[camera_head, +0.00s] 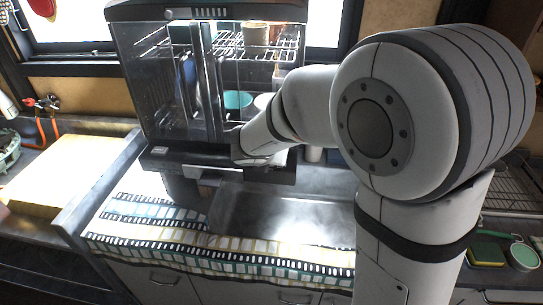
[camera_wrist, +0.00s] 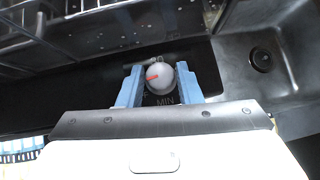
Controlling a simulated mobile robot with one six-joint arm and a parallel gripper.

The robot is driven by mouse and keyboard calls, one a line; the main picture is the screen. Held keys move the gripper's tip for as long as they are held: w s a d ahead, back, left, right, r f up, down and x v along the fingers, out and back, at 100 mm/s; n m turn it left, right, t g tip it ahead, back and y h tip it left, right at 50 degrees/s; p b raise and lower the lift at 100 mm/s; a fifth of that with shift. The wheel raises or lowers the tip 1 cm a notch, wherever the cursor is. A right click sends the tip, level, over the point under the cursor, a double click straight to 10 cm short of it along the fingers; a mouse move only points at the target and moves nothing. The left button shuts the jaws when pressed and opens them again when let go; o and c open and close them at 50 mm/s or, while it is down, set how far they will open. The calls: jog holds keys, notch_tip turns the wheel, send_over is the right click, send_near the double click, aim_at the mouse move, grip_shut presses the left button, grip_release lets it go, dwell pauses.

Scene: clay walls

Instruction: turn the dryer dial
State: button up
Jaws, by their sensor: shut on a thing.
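The dryer (camera_head: 166,100) is a dark cabinet with clear doors and wire racks, standing behind the sink in the head view. In the wrist view, its dial (camera_wrist: 159,79) is a round grey-white knob with a red pointer line, on a black panel above the letters MIN. My gripper (camera_wrist: 158,84) has its two blue fingers on either side of the dial and is shut on it. The red line slants slightly, pointing to the left and a little down. In the head view my arm hides the fingertips and the dial.
A round black button or knob (camera_wrist: 262,59) sits on the panel to the right. Dishes, including a teal bowl (camera_head: 237,101), stand on the racks. A cutting board (camera_head: 55,170) lies at the left.

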jog(key=shift+f, duration=0.1)
dwell(0.4)
jog(key=o, duration=1)
jog(key=shift+c, duration=0.2)
jog(key=v, duration=0.8)
jog(key=shift+p, duration=0.45)
